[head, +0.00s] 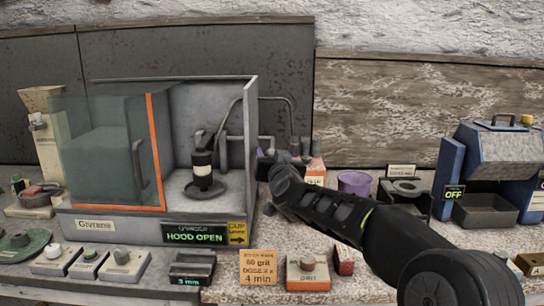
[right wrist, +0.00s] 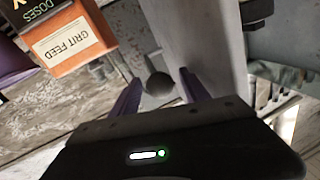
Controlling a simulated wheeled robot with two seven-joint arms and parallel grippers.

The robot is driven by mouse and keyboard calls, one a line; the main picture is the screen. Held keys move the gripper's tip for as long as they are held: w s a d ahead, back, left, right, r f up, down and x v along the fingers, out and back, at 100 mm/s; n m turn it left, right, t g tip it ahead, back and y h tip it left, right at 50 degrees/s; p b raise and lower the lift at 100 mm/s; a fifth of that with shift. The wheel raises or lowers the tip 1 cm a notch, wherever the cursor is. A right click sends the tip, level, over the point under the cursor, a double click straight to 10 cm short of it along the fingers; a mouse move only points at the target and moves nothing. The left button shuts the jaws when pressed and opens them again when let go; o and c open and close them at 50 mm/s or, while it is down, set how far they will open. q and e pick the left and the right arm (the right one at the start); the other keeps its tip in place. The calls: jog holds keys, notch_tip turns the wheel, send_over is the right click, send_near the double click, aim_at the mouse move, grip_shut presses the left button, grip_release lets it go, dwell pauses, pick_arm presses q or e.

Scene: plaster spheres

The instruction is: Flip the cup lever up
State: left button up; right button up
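A yellow CUP label with an arrow pointing right (head: 237,233) is on the front right corner of the hood cabinet (head: 120,229). In the right wrist view a dark round knob (right wrist: 158,84), which looks like the cup lever's end, shows beside the cabinet's grey side wall. My right gripper (right wrist: 160,79) has its two purple fingers apart, one on each side of the knob, with gaps visible. In the head view my right gripper (head: 266,157) is at the cabinet's right side, and its dark body hides the lever. My left gripper is out of view.
The display reads HOOD OPEN (head: 195,237). An orange grit feed box (right wrist: 75,38) stands near my right gripper. A purple cup (head: 354,183) and a blue machine marked OFF (head: 500,150) are to the right. Several switch blocks (head: 122,265) line the front.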

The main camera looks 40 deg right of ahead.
grip_shut()
dwell(0.3)
dwell(0.9)
